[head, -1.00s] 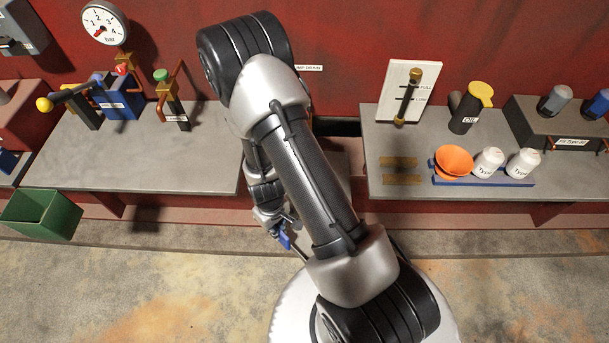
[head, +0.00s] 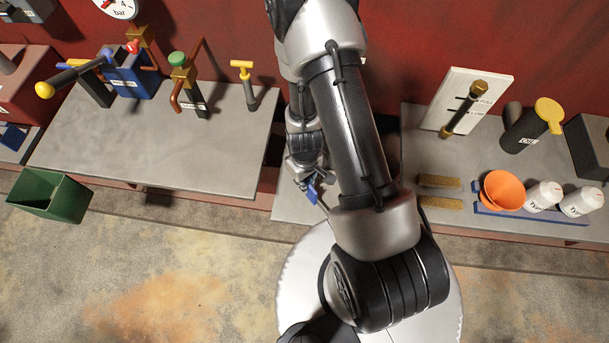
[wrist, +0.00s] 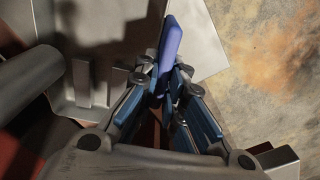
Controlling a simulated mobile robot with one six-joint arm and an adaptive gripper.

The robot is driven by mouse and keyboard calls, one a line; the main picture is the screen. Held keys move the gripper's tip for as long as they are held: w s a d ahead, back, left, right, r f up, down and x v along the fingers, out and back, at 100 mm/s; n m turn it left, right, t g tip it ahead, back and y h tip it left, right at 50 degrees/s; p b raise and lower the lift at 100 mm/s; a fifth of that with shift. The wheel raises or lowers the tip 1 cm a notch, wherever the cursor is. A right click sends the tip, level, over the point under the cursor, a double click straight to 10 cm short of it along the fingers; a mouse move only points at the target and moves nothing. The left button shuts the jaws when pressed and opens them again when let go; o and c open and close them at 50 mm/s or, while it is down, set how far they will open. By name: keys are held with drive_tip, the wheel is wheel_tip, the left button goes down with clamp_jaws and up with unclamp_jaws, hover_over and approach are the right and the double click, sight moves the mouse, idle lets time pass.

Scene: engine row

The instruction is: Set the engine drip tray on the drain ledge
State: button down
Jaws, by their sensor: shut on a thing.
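My gripper (wrist: 166,95) is shut on a slim blue bar (wrist: 168,50), which stands up between its fingers in the wrist view. The blue bar also shows small in the head view (head: 312,190), low in the gap between the two benches. A grey plate (wrist: 208,45) lies beyond the fingers, its left part in shadow with two short upright tabs. In the head view, a grey surface (head: 286,208) shows left of my gripper (head: 308,186). I cannot tell which grey part is the drip tray and which is the drain ledge. My arm hides much of the gap.
A left bench (head: 150,165) carries valves and a blue block (head: 132,75). A right bench (head: 418,160) carries a sight gauge, an oil can (head: 525,130), an orange funnel (head: 502,190) and white bottles. A green bin (head: 48,196) is at left. A grey cylinder (wrist: 30,82) is near my gripper.

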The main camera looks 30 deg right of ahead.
drive_tip(key=shift+s+a+f+b, duration=0.1)
drive_tip(key=shift+s+f+b, duration=0.05)
drive_tip(key=shift+f+b, duration=0.6)
drive_tip(key=shift+s+a+f+b, duration=0.1)
drive_tip(key=shift+f+b, duration=0.55)
drive_tip(key=shift+f, duration=0.2)
drive_tip(key=shift+f, duration=0.15)
drive_tip(key=c, duration=1.7)
unclamp_jaws()
